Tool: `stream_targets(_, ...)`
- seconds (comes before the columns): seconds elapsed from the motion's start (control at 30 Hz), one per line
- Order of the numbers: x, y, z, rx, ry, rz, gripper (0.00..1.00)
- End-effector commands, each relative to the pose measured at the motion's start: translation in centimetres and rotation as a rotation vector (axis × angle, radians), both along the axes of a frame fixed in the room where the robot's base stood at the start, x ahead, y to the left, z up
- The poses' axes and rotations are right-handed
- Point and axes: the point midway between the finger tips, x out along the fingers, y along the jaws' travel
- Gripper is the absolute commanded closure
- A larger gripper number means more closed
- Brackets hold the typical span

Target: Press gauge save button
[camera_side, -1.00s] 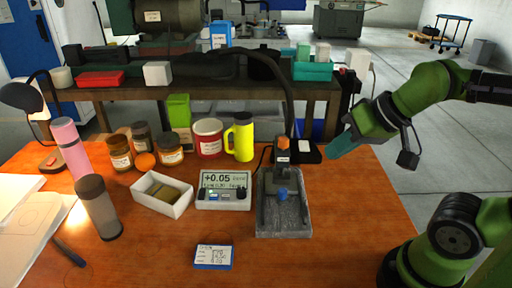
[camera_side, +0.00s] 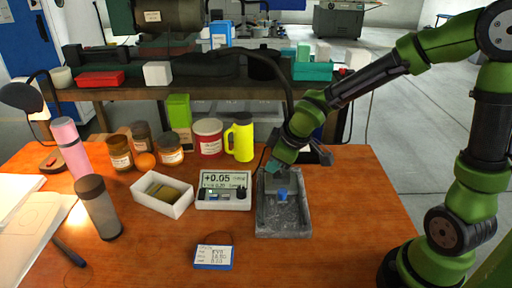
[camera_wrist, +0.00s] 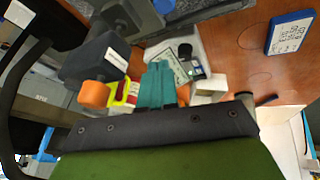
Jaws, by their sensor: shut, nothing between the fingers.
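The gauge (camera_side: 210,204) is a small light box with a lit screen reading +0.05 (camera_side: 220,179). It stands on the orange-brown table, with small buttons and dark knobs along its lower front. Which one is the save button is too small to tell. My gripper (camera_side: 271,167) is shut and empty, up and right of the gauge, in front of the grey stand's rear part, apart from the gauge. In the wrist view my teal fingers (camera_wrist: 157,80) are together beside the gauge screen (camera_wrist: 181,68) and cover part of its front. The black knobs show there too.
The grey stand (camera_side: 262,225) with a blue piece (camera_side: 282,192) is just right of the gauge. A white open box (camera_side: 166,207) is on its left; jars and a yellow mug (camera_side: 243,140) are behind.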

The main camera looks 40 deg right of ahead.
Motion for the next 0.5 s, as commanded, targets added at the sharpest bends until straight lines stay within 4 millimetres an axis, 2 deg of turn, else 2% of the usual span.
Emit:
stream_targets(0.1,3.4,2.9,-1.2,-0.008,-0.079,0.247,1.00)
stream_targets(0.2,5.8,5.7,-0.7,-0.020,-0.186,0.443,1.00)
stream_targets(0.33,7.3,8.1,0.9,-0.056,-0.301,0.603,1.00)
stream_targets(0.5,8.1,8.8,1.9,-0.103,-0.375,0.690,1.00)
